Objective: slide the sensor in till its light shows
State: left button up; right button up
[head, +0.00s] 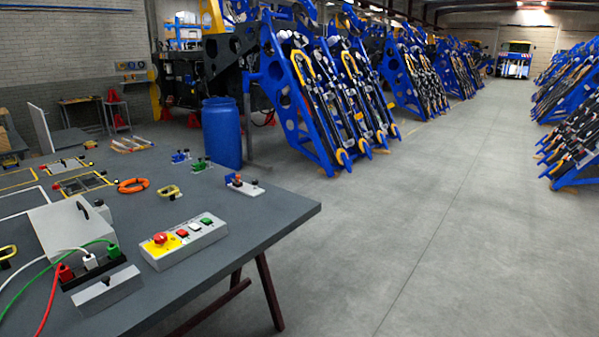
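I cannot tell for certain which thing is the sensor. A white base plate (250,189) near the table's right edge carries a small blue and orange part (234,181) and a black knob; this could be the sensor and its mount. No lit light can be made out on it. A small blue part (180,156) and a green part (199,164) stand farther back. Neither of my grippers is in view.
The grey table (225,246) holds a button box (184,244), a grey box (70,238) with red, white and green plugs and cables, an orange ring (133,185) and yellow-framed fixtures. A blue barrel (221,133) stands behind it. The floor at right is clear.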

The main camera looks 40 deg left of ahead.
aim_at(236, 182)
jog(key=z, duration=0.25)
jog(key=i, duration=1.85)
jog(key=u, duration=0.95)
